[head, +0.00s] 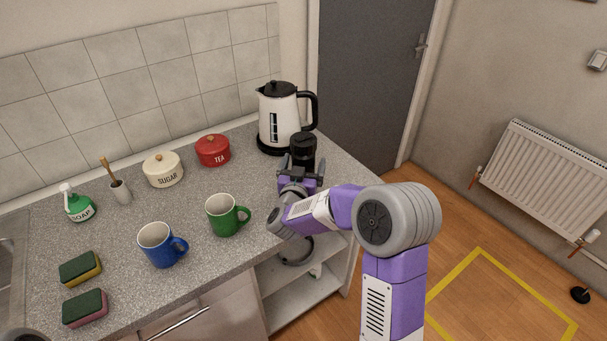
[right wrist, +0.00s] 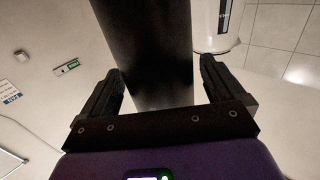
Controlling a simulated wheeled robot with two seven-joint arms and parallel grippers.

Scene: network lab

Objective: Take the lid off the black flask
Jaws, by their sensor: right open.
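The black flask (head: 303,146) stands upright at the right end of the grey counter, in front of the white kettle. Its lower part is hidden behind my right gripper (head: 301,175) in the head view. In the right wrist view the flask (right wrist: 150,45) is a tall dark shape that reaches down between the two fingers. My right gripper (right wrist: 160,82) is open, one finger on each side of the flask, with a gap visible at the right finger. I cannot make out the seam of the lid. My left gripper is not in view.
The white kettle (head: 283,120) stands close behind the flask. A red tea pot (head: 213,151), a cream sugar pot (head: 163,171), a green mug (head: 222,217) and a blue mug (head: 158,246) stand to the left. The counter's right edge is close to the flask.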

